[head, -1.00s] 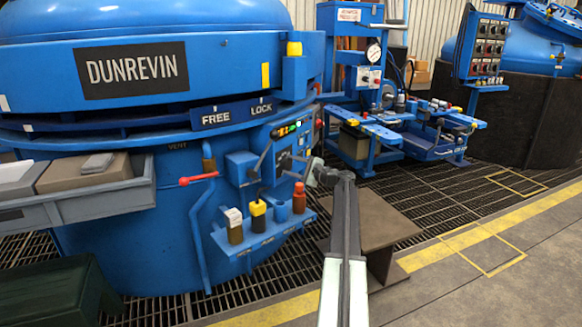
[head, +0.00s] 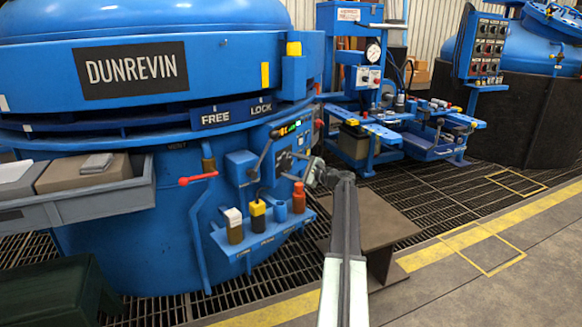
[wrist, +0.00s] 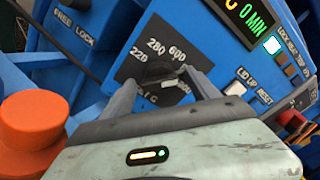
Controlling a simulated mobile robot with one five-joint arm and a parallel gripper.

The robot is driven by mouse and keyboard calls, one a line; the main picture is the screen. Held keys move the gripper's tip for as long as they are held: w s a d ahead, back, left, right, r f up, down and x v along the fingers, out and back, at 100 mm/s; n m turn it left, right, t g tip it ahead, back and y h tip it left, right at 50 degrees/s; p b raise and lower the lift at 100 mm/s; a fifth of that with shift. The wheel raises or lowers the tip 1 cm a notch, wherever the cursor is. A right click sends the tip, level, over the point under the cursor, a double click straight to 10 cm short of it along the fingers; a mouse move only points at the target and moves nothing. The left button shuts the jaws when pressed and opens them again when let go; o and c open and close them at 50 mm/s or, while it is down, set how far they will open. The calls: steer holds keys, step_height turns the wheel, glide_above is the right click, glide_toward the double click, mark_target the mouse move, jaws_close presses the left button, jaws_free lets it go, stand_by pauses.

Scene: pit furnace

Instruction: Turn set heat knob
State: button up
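The set heat knob (wrist: 155,73) is a dark round knob on a black dial plate in the wrist view. The plate is marked 220, 280 and 600, and its lower lettering is partly covered. My gripper (wrist: 161,78) has its two grey fingers apart, one on each side of the knob. Whether the fingertips touch it I cannot tell. In the head view my gripper (head: 316,172) is at the right side of the blue furnace's control panel (head: 283,158). The knob is too small to make out there.
A lit display (wrist: 246,20) and the lid up and reset buttons (wrist: 246,75) are at right.

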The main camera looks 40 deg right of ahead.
steer(key=s+d, duration=0.1)
steer(key=s, duration=0.6)
steer(key=shift+s+d, duration=0.25)
steer(key=shift+s, duration=0.05)
